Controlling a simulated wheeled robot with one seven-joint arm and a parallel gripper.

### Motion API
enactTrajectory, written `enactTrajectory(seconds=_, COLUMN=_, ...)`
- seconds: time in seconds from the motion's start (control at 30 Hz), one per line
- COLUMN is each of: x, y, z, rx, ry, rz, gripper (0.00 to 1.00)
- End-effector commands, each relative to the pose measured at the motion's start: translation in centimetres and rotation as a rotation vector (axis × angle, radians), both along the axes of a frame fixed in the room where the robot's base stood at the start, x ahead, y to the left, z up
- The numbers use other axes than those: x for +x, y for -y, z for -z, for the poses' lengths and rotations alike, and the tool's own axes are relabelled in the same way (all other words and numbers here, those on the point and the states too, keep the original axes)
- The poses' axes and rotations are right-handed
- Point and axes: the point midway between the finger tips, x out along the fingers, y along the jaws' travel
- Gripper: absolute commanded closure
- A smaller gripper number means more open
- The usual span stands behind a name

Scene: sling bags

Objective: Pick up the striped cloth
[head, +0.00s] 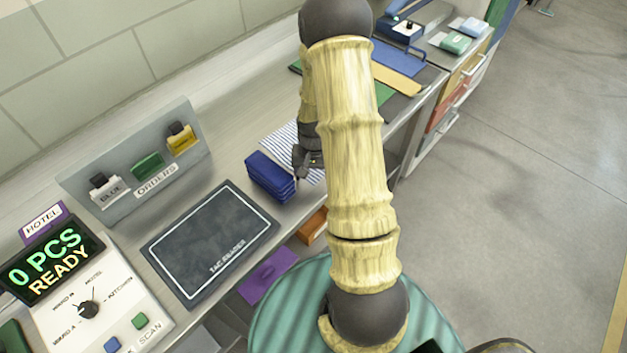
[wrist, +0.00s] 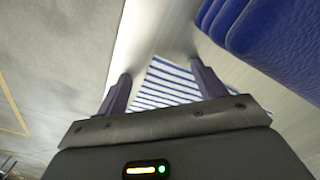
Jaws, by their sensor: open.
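The striped cloth (head: 279,142), white with blue stripes, lies flat on the grey counter, partly hidden behind my arm in the head view. In the wrist view the striped cloth (wrist: 166,86) shows between and beyond my fingers. My gripper (head: 306,163) is above the counter by the cloth. In the wrist view my gripper (wrist: 160,72) has its two fingers spread apart with nothing held between them. I cannot tell how high the fingertips are above the cloth.
A folded blue stack (head: 270,178) sits close beside the cloth; it also shows at the upper right of the wrist view (wrist: 280,45). A dark tag reader pad (head: 212,243), an orders rack (head: 140,165) and a control panel (head: 95,295) stand to the left along the counter.

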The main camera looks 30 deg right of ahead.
Motion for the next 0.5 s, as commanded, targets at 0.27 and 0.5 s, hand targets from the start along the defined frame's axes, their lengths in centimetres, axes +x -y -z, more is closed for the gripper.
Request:
enactTrajectory(seconds=0.27, x=-0.16, y=0.01, z=0.16, rx=0.0, ry=-0.004, rz=0.001, gripper=0.59)
enactTrajectory(seconds=0.5, x=-0.19, y=0.01, z=0.18, rx=0.001, ry=-0.005, rz=0.001, gripper=0.82)
